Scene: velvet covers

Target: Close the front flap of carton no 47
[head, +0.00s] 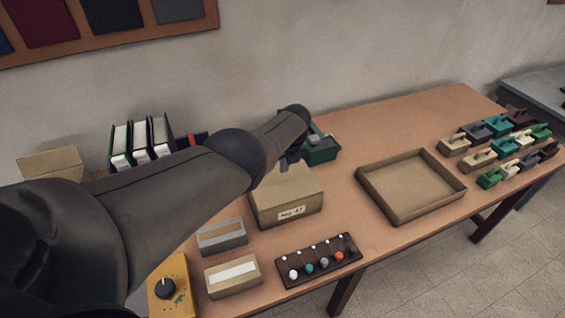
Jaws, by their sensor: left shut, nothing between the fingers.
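Carton no 47 (287,201) is a tan cardboard box on the table, with a white label on its front face. My left arm crosses over it from the left and hides its back left part. The visible part of its top looks covered by light tan cardboard. I cannot make out the front flap as a separate piece or tell whether it lies fully flat. My left gripper (291,161) is small and dark, shut and empty, at the carton's back edge. I cannot tell whether it touches the carton. My right gripper is not in view.
A dark green container (322,150) stands behind the carton. A shallow tray (413,214) lies to the right, and a dark strip with coloured knobs (318,262) in front. Two small boxes (222,236) and a yellow control box (171,287) are at front left. Several binders (143,146) stand behind my arm.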

